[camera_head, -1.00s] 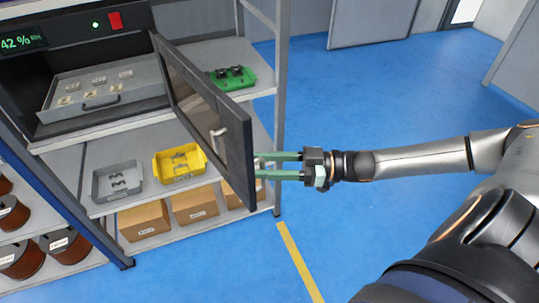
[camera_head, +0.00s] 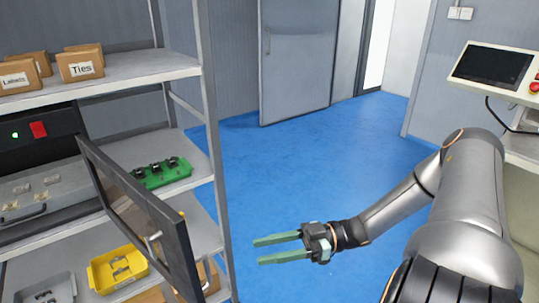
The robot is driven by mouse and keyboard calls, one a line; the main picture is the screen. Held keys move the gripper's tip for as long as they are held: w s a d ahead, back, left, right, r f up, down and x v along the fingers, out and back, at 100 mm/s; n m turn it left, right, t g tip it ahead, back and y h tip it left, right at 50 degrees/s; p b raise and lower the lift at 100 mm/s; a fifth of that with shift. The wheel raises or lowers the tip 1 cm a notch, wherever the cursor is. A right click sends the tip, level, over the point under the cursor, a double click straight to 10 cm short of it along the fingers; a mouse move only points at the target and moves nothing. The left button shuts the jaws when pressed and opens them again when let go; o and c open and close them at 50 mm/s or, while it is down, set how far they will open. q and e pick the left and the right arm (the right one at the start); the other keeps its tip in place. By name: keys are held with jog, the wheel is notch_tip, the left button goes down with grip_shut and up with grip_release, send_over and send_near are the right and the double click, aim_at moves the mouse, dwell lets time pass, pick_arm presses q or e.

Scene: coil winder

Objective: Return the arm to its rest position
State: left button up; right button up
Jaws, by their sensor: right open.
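My right gripper (camera_head: 282,248) has green fingers and is open and empty. It is in the air over the blue floor, to the right of the shelf rack and apart from it. My right arm (camera_head: 400,205) comes in from the right. The cabinet door (camera_head: 140,215) with its dark frame and metal handle stands open on the left, and the gripper is clear of the handle. My left gripper is not in view.
The rack (camera_head: 215,150) holds a green tray (camera_head: 163,181), a yellow tray (camera_head: 110,285), a grey tray and labelled boxes (camera_head: 80,68). A console with a screen (camera_head: 492,65) stands at the right. Blue floor (camera_head: 290,160) is free between them.

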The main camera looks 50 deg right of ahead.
dwell(0.6)
jog(key=a+f+m+t+h, duration=0.1)
jog(key=a+f+m+h, duration=0.35)
jog(key=a+f, duration=1.35)
jog(key=s+f+m+g+h, duration=0.2)
jog(key=s+f+m+h, duration=0.2)
jog(key=f+h, duration=0.3)
jog(key=shift+s+a+f+p, duration=0.2)
jog(key=shift+f+p, duration=0.15)
jog(key=shift+f, duration=0.3)
